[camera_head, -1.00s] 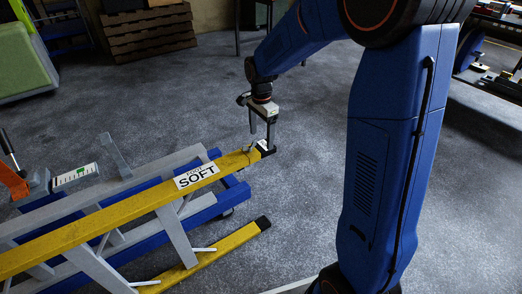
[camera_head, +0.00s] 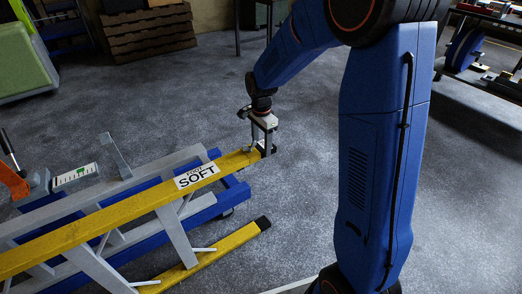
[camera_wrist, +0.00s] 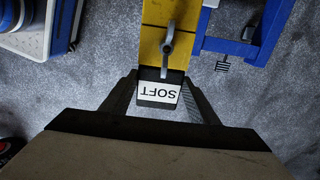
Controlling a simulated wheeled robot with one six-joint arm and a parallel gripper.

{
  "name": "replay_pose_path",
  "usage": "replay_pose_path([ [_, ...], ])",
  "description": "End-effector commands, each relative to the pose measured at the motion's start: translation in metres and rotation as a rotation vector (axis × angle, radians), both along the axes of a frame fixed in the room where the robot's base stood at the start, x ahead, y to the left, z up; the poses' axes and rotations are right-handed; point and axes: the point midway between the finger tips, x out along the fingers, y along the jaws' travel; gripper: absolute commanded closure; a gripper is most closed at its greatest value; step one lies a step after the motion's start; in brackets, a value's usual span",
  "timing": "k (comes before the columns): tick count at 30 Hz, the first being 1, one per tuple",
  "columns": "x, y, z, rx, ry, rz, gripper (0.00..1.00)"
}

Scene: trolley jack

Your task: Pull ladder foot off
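The yellow ladder rail (camera_head: 110,222) lies across at left, with a "SOFT" label on it. In the head view the foot (camera_head: 268,151) is partly hidden by my gripper. My gripper (camera_head: 263,147) points down at the rail's end, its fingers on either side of the foot. The fingers (camera_wrist: 160,82) look apart, with only thin gaps to the foot; contact is not clear. A grey metal hook-like piece (camera_wrist: 167,46) sits on the rail just beyond the foot.
A second yellow rail (camera_head: 205,265) with a black end (camera_head: 263,223) lies lower. Blue and grey supports (camera_head: 200,207) stand under and beside the ladder. A blue part (camera_wrist: 232,47) is close on the right in the wrist view. The grey floor right of the foot is clear.

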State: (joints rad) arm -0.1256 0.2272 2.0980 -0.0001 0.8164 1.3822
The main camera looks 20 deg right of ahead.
Motion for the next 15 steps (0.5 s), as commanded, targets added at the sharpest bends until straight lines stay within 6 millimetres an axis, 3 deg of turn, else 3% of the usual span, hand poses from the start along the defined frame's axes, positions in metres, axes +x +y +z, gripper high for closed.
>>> replay_pose_path([
  [1,0.0,0.0,0.0,0.0,0.0,0.0,0.66],
  [2,0.0,0.0,0.0,0.0,0.0,0.0,0.72],
  [15,0.004,-0.012,0.0,0.0,-0.001,-0.001,0.73],
])
